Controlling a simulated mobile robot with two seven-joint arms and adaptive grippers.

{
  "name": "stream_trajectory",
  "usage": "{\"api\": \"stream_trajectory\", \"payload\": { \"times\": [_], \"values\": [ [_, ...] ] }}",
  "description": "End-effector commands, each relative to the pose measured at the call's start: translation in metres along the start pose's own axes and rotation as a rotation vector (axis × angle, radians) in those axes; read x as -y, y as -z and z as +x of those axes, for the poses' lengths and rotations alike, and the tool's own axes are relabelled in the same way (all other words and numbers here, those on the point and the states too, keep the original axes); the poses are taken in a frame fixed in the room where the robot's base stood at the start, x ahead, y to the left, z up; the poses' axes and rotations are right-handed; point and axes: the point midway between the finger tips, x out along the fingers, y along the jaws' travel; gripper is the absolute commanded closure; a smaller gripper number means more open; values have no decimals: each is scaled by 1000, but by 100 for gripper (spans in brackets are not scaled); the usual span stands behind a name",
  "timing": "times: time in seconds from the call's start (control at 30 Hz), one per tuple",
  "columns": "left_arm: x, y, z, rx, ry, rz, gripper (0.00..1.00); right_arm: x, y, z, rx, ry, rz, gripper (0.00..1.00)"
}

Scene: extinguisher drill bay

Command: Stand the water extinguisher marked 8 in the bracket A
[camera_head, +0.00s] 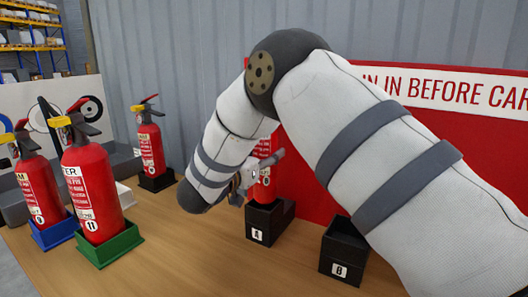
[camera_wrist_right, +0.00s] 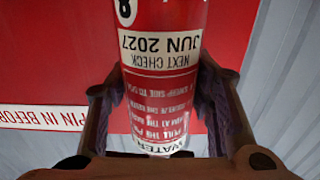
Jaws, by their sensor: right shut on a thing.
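The red water extinguisher marked 8 (camera_wrist_right: 160,95) is between the fingers of my right gripper (camera_wrist_right: 160,82) in the right wrist view, its label upside down there. The gripper is shut on it. In the head view the right gripper (camera_head: 246,184) is beside the extinguisher (camera_head: 264,190), largely behind my own arm. The extinguisher looks upright, with its lower end at the rim of the black bracket A (camera_head: 270,223). I cannot tell whether it rests on the bracket's floor. Its top is hidden by my arm. My left gripper is not in view.
An empty-looking black bracket B (camera_head: 341,268) stands to the right, close to my arm. At left, extinguisher 11 (camera_head: 92,190) stands in a green holder (camera_head: 110,244), another (camera_head: 38,190) in a blue holder (camera_head: 55,233), and a third (camera_head: 152,150) in a black holder (camera_head: 156,181).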

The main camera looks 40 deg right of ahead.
Motion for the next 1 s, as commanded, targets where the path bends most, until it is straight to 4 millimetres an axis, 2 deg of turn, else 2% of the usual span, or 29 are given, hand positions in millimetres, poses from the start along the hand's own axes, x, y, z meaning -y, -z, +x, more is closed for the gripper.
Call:
{"api": "stream_trajectory", "payload": {
  "times": [0.03,1.0],
  "values": [
    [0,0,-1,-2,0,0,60,0,5,0,-7,0,6,100],
    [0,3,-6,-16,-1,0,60,0,5,-3,-7,0,6,100]
  ]
}}
